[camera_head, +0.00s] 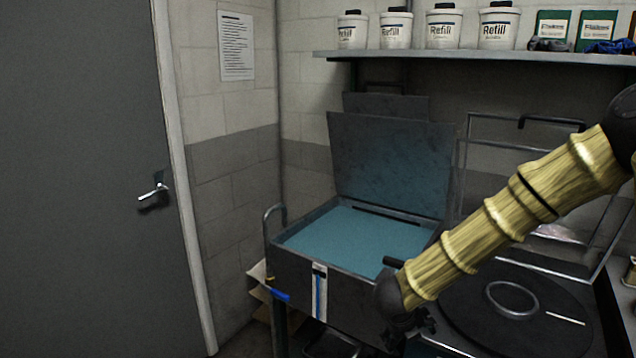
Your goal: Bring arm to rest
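My arm, with yellow ribbed sleeves (510,212), reaches from the right edge down and left to a dark rounded joint (389,296). It passes in front of the round black plate and the right side of the open box. Below the joint, small black parts that look like my gripper (414,334) show near the box's front right corner. They are dark and partly hidden, so I cannot tell their opening or whether they touch anything.
The open dark box (296,276) has a blue inner surface and a raised lid (390,160). A round black plate (470,320) with a metal ring (489,299) lies at right. A shelf (470,55) holds white refill tubs (443,30). A grey door (80,180) stands left.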

